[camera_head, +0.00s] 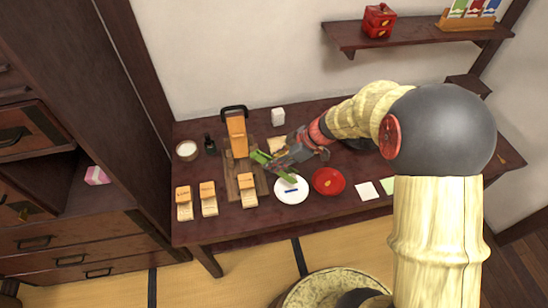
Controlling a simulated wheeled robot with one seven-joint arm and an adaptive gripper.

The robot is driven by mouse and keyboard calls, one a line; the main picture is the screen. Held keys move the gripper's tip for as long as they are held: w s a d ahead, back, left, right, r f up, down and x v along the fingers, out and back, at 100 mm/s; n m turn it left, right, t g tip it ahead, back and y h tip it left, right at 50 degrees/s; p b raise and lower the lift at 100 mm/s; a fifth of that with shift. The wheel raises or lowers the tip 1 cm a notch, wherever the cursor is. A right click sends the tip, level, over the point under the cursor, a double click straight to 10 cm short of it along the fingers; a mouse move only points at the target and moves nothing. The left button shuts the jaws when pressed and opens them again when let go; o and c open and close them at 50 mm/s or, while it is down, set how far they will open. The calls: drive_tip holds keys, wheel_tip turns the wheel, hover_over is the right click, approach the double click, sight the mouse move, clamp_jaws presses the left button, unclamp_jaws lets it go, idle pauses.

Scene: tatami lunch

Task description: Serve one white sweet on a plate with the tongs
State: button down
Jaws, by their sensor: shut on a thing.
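My gripper (279,163) is over the table, just above and left of the white plate (291,197). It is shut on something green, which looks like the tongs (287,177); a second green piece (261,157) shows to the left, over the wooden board. The white plate has a small dark blue mark or strip on it, and no sweet can be made out on it. A red plate (328,181) is just to its right. A small white block (278,116) stands at the back; whether it is a sweet I cannot tell.
On the dark table (230,225) are a wooden board (233,188) with an upright orange-brown piece (237,138), labelled blocks (208,198), a white cup (187,150) and a dark bottle (210,145). Paper squares (367,191) lie right. A shelf (420,32) hangs above.

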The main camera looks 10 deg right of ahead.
drive_tip(key=shift+f+b, duration=0.45)
drive_tip(key=shift+f, duration=2.55)
drive_tip(key=c, duration=2)
unclamp_jaws()
drive_tip(key=shift+o, duration=0.2)
wheel_tip(320, 180, up, 10)
drive_tip(key=p, duration=0.2)
